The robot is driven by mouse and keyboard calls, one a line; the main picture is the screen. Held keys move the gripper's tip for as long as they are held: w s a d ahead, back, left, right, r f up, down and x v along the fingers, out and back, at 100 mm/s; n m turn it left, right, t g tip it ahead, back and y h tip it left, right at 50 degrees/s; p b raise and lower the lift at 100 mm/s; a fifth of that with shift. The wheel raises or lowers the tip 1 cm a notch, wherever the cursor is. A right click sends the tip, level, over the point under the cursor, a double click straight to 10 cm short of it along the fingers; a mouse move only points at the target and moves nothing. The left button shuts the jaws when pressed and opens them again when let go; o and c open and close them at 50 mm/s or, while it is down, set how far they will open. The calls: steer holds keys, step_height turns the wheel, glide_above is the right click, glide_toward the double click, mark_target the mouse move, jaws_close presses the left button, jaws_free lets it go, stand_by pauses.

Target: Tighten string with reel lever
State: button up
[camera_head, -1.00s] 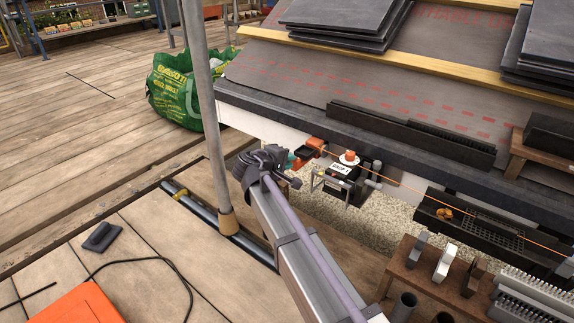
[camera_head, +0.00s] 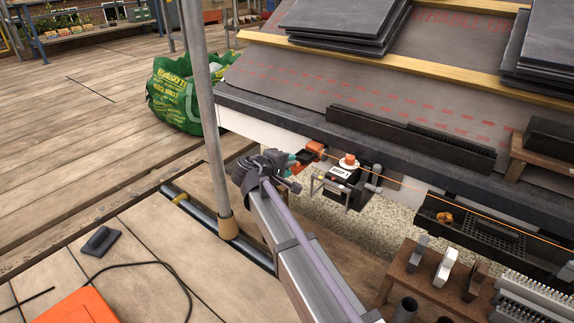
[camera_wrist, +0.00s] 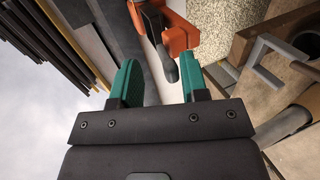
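The orange reel (camera_head: 316,147) sits against the white fascia under the roof's edge. The orange string (camera_head: 405,186) runs from it to the right, looking straight. In the wrist view the orange reel body (camera_wrist: 181,35) is just ahead of my fingers, and its dark grey lever (camera_wrist: 170,66) points back between them. In the head view my gripper (camera_head: 294,160) is left of the reel, partly hidden by my wrist.
A black box (camera_head: 342,184) with a white-and-orange top stands right of the reel. A scaffold pole (camera_head: 207,120) rises left of my arm. A wooden bench (camera_head: 425,275) with tools is at the lower right. Open planks lie to the left.

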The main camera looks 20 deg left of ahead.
steer(key=p+v, duration=0.3)
steer(key=v, duration=0.7)
steer(key=shift+s+p, duration=0.3)
steer(key=shift+p, duration=0.1)
steer(key=shift+a+r, duration=0.1)
